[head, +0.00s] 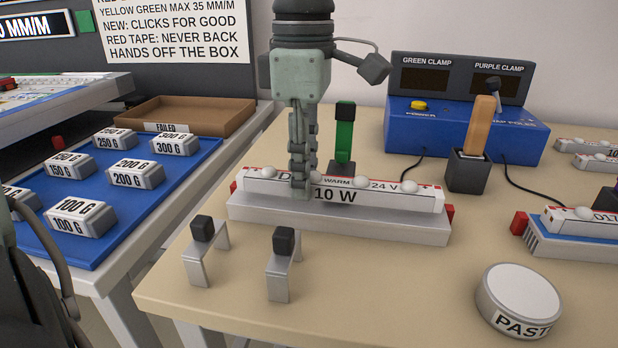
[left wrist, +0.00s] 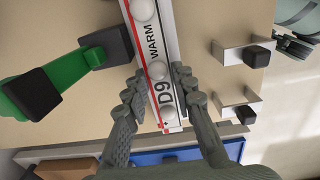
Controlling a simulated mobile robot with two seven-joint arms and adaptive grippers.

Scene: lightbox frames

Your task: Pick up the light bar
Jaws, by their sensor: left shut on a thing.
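The light bar (head: 385,197) is a long white bar with domed lamps along its top and the marks WARM, 24 V and 10 W. It lies along a grey metal base (head: 400,226) with red end pieces; I cannot tell whether there is a gap between them. My left gripper (head: 302,190) points down from above and is shut across the bar left of its middle. In the left wrist view the two fingers (left wrist: 160,92) flank the bar (left wrist: 152,42) near its D9 end.
A green-handled tool (head: 344,135) stands close behind the bar, and a wooden-handled one sits in a dark holder (head: 467,172). Two metal clips (head: 284,265) and a PASTE tin (head: 518,298) are in front. A blue clamp box (head: 465,130) stands behind.

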